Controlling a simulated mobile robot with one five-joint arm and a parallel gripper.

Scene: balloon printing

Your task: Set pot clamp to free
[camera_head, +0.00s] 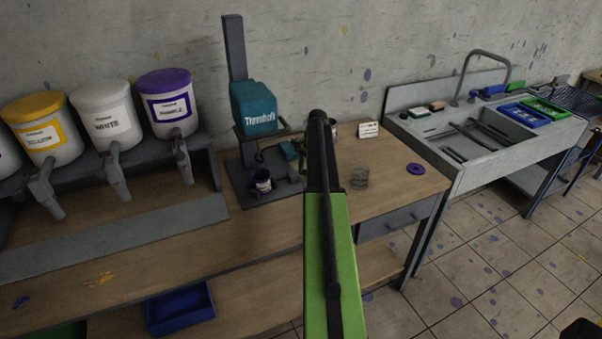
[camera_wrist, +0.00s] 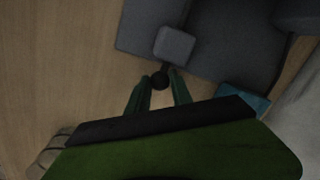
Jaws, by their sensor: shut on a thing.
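The teal mixing machine (camera_head: 254,108) stands on a dark base plate (camera_head: 240,185) on the wooden bench. A small dark pot with a pale label (camera_head: 262,181) sits on that plate. A grey block (camera_wrist: 174,45) is just beyond the knob, at the plate's edge. I cannot tell the clamp's setting.
Yellow (camera_head: 39,125), white (camera_head: 105,112) and purple-lidded (camera_head: 168,101) buckets stand on a shelf at left. The bench front is mostly clear.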

